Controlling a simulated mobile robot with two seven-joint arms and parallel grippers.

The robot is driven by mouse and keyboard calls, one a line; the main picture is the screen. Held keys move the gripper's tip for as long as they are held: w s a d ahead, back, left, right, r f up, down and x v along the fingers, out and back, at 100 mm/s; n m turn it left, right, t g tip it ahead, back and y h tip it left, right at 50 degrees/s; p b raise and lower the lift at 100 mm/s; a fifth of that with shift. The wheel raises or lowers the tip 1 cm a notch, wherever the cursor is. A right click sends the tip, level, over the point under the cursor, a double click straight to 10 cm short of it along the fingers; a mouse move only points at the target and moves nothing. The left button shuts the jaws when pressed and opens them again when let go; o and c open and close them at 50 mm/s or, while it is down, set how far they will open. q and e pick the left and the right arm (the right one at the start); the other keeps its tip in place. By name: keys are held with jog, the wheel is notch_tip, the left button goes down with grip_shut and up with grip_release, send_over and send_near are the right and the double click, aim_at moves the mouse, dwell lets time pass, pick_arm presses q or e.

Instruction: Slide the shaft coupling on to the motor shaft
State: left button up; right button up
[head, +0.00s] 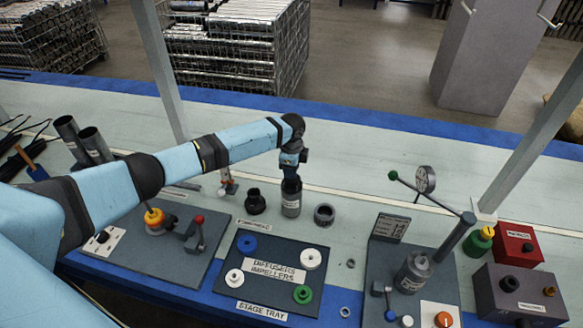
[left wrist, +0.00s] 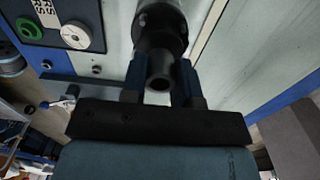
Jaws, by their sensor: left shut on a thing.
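My left gripper (head: 291,165) reaches over the bench and points down above a grey cylinder with a white label (head: 291,203), which looks like the motor. In the left wrist view my left gripper (left wrist: 160,80) is shut on a dark, hollow cylindrical piece, the shaft coupling (left wrist: 157,70). The coupling lies in line with the larger round motor body (left wrist: 163,18) beyond it. The motor shaft is hidden by the coupling, so I cannot tell whether the coupling is around it. My right gripper is not in view.
A dark flanged part (head: 255,203) stands close left of the motor, and a dark ring (head: 324,214) lies close right. The stage tray (head: 262,295) with coloured impellers is in front. The bench behind is clear.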

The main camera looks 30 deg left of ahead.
pick_arm(q)
jog(key=o, duration=1)
jog(key=shift+o, duration=0.2)
notch_tip(320, 180, up, 14)
jog(key=shift+f, duration=0.2)
dwell(0.4)
jog(key=s+d+f+n+t+h+p, duration=0.4)
jog(key=s+d+f+n+t+p, duration=0.15)
jog(key=s+d+f, duration=0.95)
jog(key=s+r+n+t+p, duration=0.2)
jog(key=s+n, duration=0.1)
jog(key=s, duration=0.7)
jog(key=s+a+r+n+t+p, duration=0.1)
jog(key=s+r+n+t+p, duration=0.2)
jog(key=s, duration=0.7)
jog(key=shift+s+a+r+n+y, duration=0.3)
jog(key=shift+s+n+y, duration=0.05)
jog(key=shift+y, duration=0.05)
